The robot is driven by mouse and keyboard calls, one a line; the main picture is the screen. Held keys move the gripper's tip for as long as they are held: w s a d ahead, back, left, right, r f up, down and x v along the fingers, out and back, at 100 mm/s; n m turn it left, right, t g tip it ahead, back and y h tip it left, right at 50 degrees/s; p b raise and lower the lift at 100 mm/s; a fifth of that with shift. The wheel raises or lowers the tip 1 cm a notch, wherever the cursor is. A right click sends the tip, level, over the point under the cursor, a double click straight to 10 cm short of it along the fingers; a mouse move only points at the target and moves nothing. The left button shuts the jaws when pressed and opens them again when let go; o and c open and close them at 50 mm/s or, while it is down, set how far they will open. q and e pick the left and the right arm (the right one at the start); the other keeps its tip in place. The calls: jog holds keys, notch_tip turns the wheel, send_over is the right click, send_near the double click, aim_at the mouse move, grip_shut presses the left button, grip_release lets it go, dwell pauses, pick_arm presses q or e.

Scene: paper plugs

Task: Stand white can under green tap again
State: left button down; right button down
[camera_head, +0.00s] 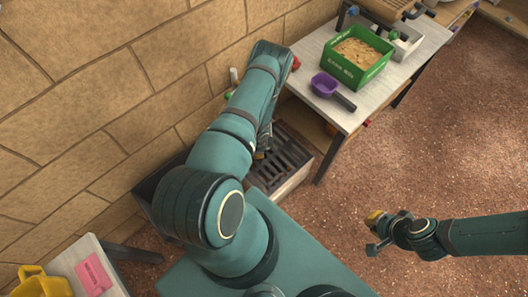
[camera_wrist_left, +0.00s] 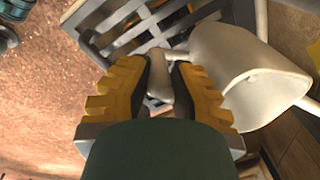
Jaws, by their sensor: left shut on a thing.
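The white can (camera_wrist_left: 245,75) fills the right of the left wrist view, with its pale body beside my fingers. My left gripper (camera_wrist_left: 160,85) is shut on a pale part of the can between its yellow-padded fingers. Beyond them lies the dark slatted grate. In the head view my left gripper (camera_head: 262,152) is low over the grate, mostly hidden by my arm. The can cannot be made out there. I cannot tell whether it rests on the grate or is upright. My right gripper (camera_head: 376,220) is over bare ground, far from the can.
The grated basin (camera_head: 280,158) stands against the stone wall (camera_head: 120,90). A yellow container (camera_head: 40,283) and pink card (camera_head: 93,274) are lower left. The right-hand floor is clear.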

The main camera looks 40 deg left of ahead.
pick_arm(q)
jog(key=shift+f+b, duration=0.9)
jog(key=shift+f, duration=2.7)
jog(key=c, duration=1)
grip_release()
